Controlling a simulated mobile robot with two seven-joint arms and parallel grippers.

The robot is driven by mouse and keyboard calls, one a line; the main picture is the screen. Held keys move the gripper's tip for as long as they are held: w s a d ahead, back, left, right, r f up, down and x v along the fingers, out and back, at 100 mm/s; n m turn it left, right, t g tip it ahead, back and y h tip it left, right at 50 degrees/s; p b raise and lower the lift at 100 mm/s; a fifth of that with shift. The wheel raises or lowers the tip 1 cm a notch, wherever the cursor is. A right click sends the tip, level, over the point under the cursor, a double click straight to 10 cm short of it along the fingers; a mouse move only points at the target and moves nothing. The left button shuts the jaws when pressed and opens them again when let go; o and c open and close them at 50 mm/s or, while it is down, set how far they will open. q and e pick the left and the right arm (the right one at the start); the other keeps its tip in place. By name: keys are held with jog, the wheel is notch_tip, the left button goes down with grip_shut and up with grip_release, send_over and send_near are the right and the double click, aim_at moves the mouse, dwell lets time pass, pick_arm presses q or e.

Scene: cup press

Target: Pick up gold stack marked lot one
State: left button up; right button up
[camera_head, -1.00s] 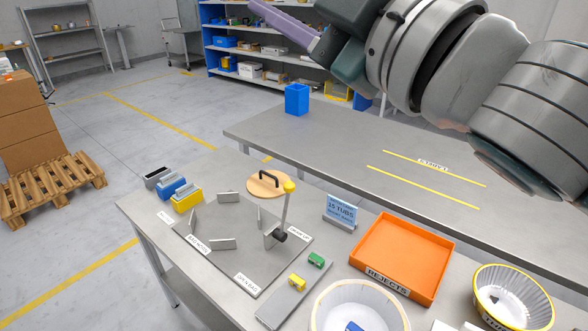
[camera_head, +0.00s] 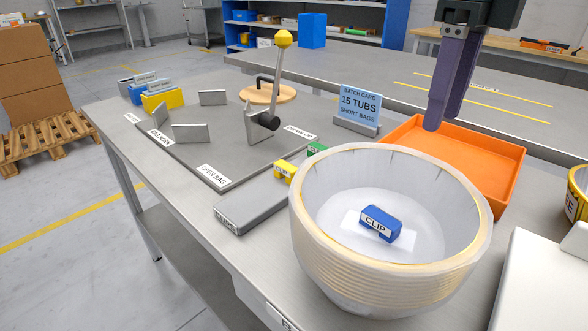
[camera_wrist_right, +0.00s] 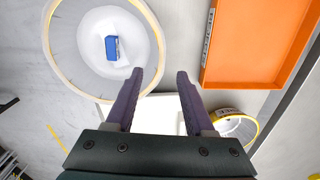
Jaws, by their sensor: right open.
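A large stack of pale tubs with thin gold-tan rims (camera_head: 335,262) stands at the front of the table. A blue block marked CLIP (camera_head: 381,223) lies inside it on a white paper. A second stack with a bright yellow rim (camera_head: 577,200) is cut off at the right edge; its label is not readable. Both stacks also show in the right wrist view, the pale one (camera_wrist_right: 62,72) at upper left and the yellow-rimmed one (camera_wrist_right: 243,116) at lower right. I read no lot one mark. My right gripper (camera_head: 445,120) is open, empty, pointing down above the orange tray.
The orange tray (camera_head: 510,180) lies behind the pale stack. A white box-like object (camera_head: 535,285) is at front right.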

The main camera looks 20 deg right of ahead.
aim_at(428, 161)
notch_tip(428, 161, down, 4)
jog(key=shift+s+d+r, duration=0.1)
jog(key=shift+s+d, duration=0.05)
jog(key=f, duration=0.3)
jog(key=f+b, duration=0.1)
jog(key=f, duration=0.1)
jog(key=shift+a+f, duration=0.35)
jog(key=shift+c, duration=0.3)
grip_shut()
dwell(0.7)
